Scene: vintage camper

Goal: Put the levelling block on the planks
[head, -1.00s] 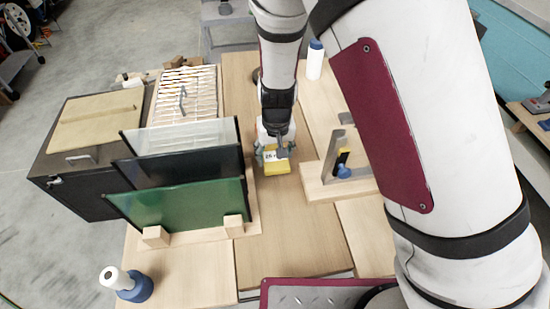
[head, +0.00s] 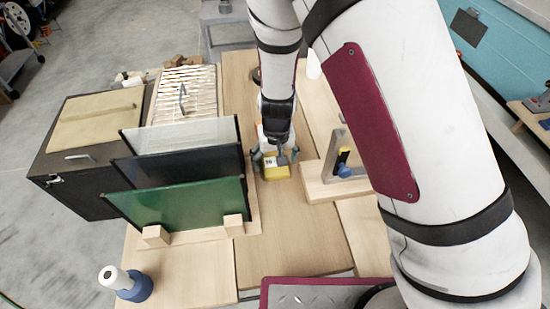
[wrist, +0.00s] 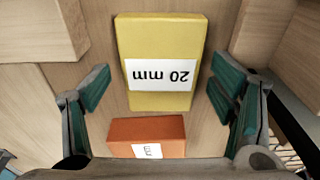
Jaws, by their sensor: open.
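A yellow block (wrist: 161,42) with a white label reading 20 mm lies on a wooden board in the wrist view. It also shows in the head view (head: 277,170) below my gripper (head: 274,159). My gripper also shows in the wrist view (wrist: 160,92); it is open, with its green-padded fingers either side of the block's near end and gaps on both sides. A smaller orange-red block (wrist: 125,130) with a partly hidden white label sits nearer the palm. Light wooden planks (head: 285,240) make up the surface under the yellow block.
Upright panels, the front one green (head: 180,215), stand left of my gripper. A wooden base (head: 325,185) with a metal bracket stands to the right. A blue-and-white bottle-like object (head: 127,285) stands front left. The boards in front of the yellow block are clear.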

